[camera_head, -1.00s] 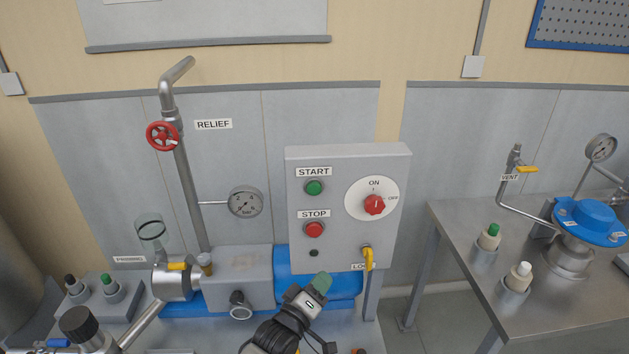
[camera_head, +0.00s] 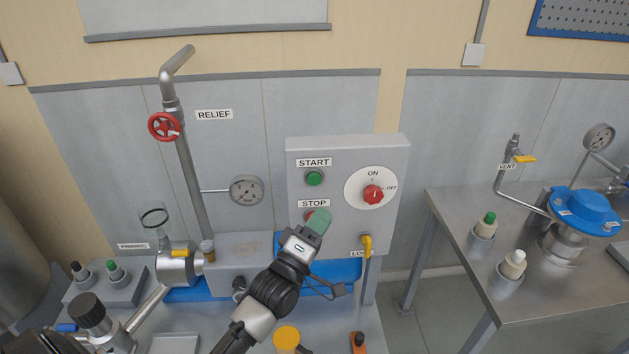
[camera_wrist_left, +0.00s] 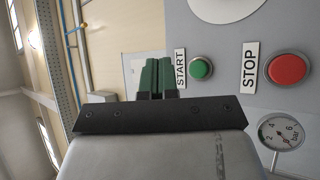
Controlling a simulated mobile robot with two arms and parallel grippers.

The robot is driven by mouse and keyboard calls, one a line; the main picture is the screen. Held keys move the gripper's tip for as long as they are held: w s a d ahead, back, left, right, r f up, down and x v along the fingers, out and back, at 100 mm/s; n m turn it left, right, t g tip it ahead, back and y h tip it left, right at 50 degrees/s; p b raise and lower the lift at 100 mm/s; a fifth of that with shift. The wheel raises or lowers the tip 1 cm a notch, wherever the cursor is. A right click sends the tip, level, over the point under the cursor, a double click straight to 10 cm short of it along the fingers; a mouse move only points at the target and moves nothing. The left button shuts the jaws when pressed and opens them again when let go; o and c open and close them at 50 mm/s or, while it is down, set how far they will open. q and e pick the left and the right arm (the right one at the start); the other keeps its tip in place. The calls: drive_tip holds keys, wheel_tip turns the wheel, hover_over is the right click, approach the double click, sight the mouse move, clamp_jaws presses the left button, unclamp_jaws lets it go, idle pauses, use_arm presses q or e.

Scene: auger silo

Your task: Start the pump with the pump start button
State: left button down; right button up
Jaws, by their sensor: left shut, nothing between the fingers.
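The green start button (camera_head: 314,178) sits under the START label on the grey control box (camera_head: 340,150). It also shows in the left wrist view (camera_wrist_left: 201,68), to the right of the fingers. The red stop button (camera_head: 309,214) is below it and partly hidden by my left gripper in the head view. My left gripper (camera_head: 319,220) has green fingers, shut and empty, in front of the box near the stop button. In the left wrist view its fingertips (camera_wrist_left: 157,62) are beside the START label. They look apart from the start button. My right gripper is not in view.
A red rotary switch (camera_head: 373,194) points toward OFF beside the buttons, and a yellow lever (camera_head: 366,244) is below. A pressure gauge (camera_head: 247,191) and the red relief wheel (camera_head: 164,126) are to the left. A steel table (camera_head: 560,290) stands right.

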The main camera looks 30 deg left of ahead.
sight(316, 191)
use_arm(q)
drive_tip(key=shift+w+a+b, duration=0.6)
drive_tip(key=shift+w+a, duration=0.2)
drive_tip(key=shift+w, duration=0.35)
drive_tip(key=shift+w+a+b, duration=0.55)
drive_tip(key=shift+w+a, duration=0.25)
drive_tip(key=shift+w, duration=0.4)
drive_tip(key=shift+w+a+b, duration=0.6)
drive_tip(key=shift+w+a, duration=0.2)
drive_tip(key=shift+w, duration=0.35)
drive_tip(key=shift+w, duration=0.1)
drive_tip(key=shift+w+a, duration=0.2)
drive_tip(key=shift+w, duration=0.05)
